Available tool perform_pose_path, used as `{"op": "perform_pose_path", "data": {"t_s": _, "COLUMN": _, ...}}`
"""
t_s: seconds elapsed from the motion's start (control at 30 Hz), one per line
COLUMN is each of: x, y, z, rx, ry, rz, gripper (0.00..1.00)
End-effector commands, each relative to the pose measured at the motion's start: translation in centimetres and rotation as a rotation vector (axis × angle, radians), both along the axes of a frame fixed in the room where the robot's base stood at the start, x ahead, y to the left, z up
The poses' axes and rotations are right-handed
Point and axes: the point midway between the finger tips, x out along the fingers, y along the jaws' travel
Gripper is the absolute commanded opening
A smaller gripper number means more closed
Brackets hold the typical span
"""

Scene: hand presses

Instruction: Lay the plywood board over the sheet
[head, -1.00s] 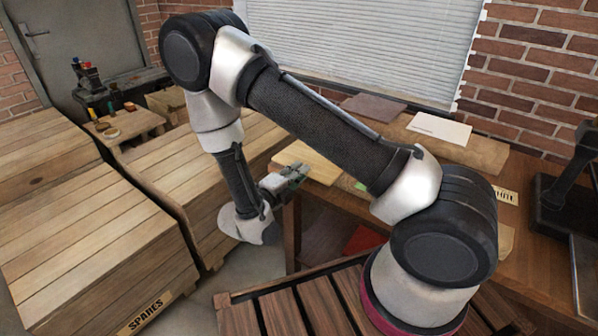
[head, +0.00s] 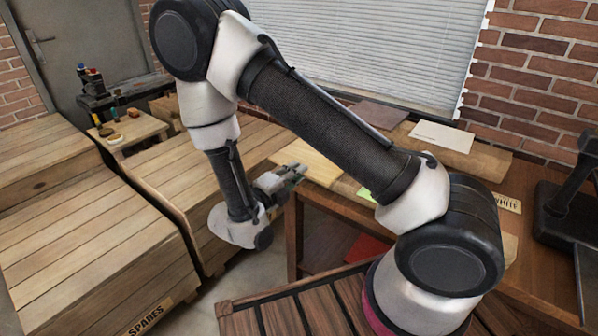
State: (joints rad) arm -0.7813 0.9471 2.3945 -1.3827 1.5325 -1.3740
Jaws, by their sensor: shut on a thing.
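The pale plywood board (head: 316,160) is at the left end of the wooden bench, by the bench's edge. My gripper (head: 297,172) is at its near left edge, side-on and shut on it; the fingertips are small and the exact grip is hard to see. Whether the board rests on the bench or is slightly raised, I cannot tell. A white sheet (head: 441,136) lies flat at the back of the bench; I cannot tell whether it is the task's sheet. My arm hides the middle of the bench.
A grey-brown sheet (head: 380,114) lies by the window. A green piece (head: 364,194) shows beside my arm. A black press (head: 566,205) stands at right. Wooden crates (head: 85,235) fill the left. A red thing (head: 368,245) is under the bench.

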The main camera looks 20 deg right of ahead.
Motion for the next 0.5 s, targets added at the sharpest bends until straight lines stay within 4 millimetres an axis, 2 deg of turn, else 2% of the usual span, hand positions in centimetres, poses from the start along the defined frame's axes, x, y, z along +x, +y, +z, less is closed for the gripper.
{"op": "perform_pose_path", "data": {"t_s": 0.5, "x": -2.0, "y": 3.1, "z": 1.6, "rx": -0.001, "ry": -0.001, "rz": 0.002, "gripper": 0.0}}
